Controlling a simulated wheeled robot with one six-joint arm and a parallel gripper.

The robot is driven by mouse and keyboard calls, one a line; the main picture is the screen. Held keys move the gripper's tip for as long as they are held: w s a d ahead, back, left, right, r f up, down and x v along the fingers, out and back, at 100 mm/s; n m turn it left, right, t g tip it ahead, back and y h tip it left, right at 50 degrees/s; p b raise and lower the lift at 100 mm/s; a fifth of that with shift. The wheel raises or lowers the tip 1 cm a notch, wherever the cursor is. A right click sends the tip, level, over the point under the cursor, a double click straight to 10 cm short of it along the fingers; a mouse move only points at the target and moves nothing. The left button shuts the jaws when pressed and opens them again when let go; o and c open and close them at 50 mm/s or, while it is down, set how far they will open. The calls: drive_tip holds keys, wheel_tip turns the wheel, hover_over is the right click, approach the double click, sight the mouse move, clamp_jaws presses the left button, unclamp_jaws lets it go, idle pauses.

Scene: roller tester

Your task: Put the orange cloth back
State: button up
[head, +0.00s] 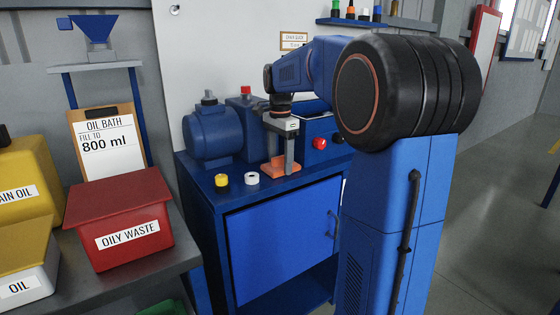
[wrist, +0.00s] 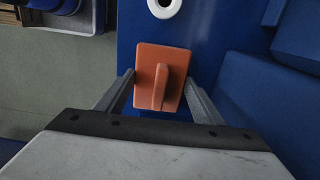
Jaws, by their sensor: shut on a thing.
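The orange cloth (wrist: 145,61) shows in the wrist view as a flat rectangular orange piece with a raised ridge along its middle. It lies between the two grey fingers of my gripper (wrist: 160,80), one on each side. In the head view the orange cloth (head: 281,169) is low between the fingers of my gripper (head: 281,158), at the top of the blue cabinet. My gripper points down and is shut on it. I cannot tell whether the cloth touches the cabinet top or hangs just above it.
A white ring (head: 252,178) and a yellow cap (head: 222,180) lie on the blue cabinet top (head: 215,196). A blue motor (head: 210,134) and a panel with a red button (head: 320,143) stand behind. A red OILY WASTE bin (head: 120,215) stands on the left bench.

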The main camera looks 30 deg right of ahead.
sight(280, 156)
drive_tip(key=shift+f, duration=0.1)
drive_tip(key=o, duration=1)
drive_tip(key=shift+c, duration=0.2)
wheel_tip(280, 156, up, 12)
drive_tip(key=s+a+f+n+t, duration=0.1)
drive_tip(key=s+a+f+n, duration=0.4)
drive_tip(key=s+f, duration=0.3)
drive_tip(key=s+a+f+n+t, duration=0.2)
drive_tip(key=s+a+f+n, duration=0.3)
drive_tip(key=s, duration=0.7)
drive_tip(key=s+a+f+n+t, duration=0.1)
drive_tip(key=s+a+f+n, duration=0.4)
drive_tip(key=s+f, duration=0.5)
drive_tip(key=n, duration=0.2)
drive_tip(key=shift+a+f+n+t, duration=0.3)
drive_tip(key=shift+f+t, duration=0.05)
drive_tip(key=shift+t, duration=0.05)
drive_tip(key=shift+s, duration=0.1)
